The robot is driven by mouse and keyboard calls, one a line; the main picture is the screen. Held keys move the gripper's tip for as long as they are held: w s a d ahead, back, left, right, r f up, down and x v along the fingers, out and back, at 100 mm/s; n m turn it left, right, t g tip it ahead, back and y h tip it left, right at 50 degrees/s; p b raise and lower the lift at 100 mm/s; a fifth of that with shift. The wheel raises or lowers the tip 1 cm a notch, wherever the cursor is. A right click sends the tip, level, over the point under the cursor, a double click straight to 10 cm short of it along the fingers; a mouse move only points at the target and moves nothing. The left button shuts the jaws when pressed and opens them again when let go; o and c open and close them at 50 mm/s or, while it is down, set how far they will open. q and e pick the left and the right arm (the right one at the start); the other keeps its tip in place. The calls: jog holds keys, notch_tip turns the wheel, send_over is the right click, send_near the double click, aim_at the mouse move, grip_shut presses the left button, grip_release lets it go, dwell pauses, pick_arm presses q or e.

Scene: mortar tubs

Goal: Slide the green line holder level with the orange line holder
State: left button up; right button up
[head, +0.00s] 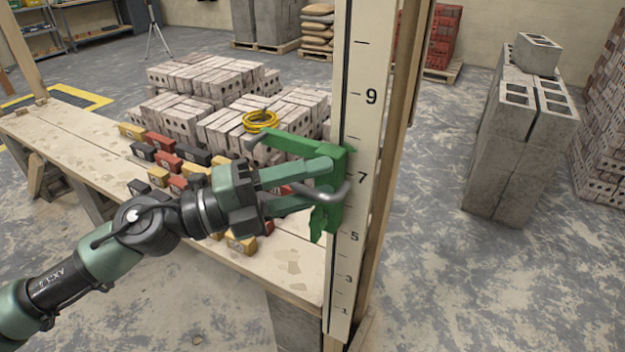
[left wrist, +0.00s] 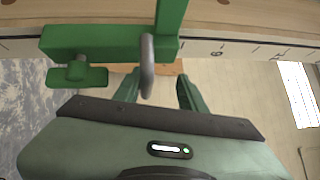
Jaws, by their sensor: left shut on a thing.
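The green line holder (head: 332,165) sits on the tall white marked board (head: 366,70), its body beside the marks from about 5 to just above 7. Its long green arm reaches left over the bench. My left gripper (head: 325,188) is at the holder's grey curved handle and shut on the holder. In the left wrist view, the green holder (left wrist: 100,42) lies across the board, with the grey handle (left wrist: 147,68) between my fingertips (left wrist: 156,88). I cannot make out the orange line holder for certain in either view. My right gripper is not in view.
A plank bench (head: 80,150) left of the board carries several red, yellow and black blocks. Brick stacks (head: 205,95) stand behind it, with a coiled yellow hose (head: 260,121) on top. Grey concrete blocks (head: 515,150) stand at right. The floor between is clear.

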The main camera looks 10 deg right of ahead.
pick_arm(q)
jog(key=shift+r, duration=0.15)
jog(key=shift+a+f+b, duration=0.2)
jog(key=shift+a+b, duration=0.1)
jog(key=shift+a, duration=0.05)
jog(key=s+a+f+b, duration=0.1)
jog(key=a+b, duration=0.4)
jog(key=a, duration=0.4)
jog(key=shift+s+f, duration=0.15)
jog(key=shift+s, duration=0.25)
jog(key=shift+f, duration=0.1)
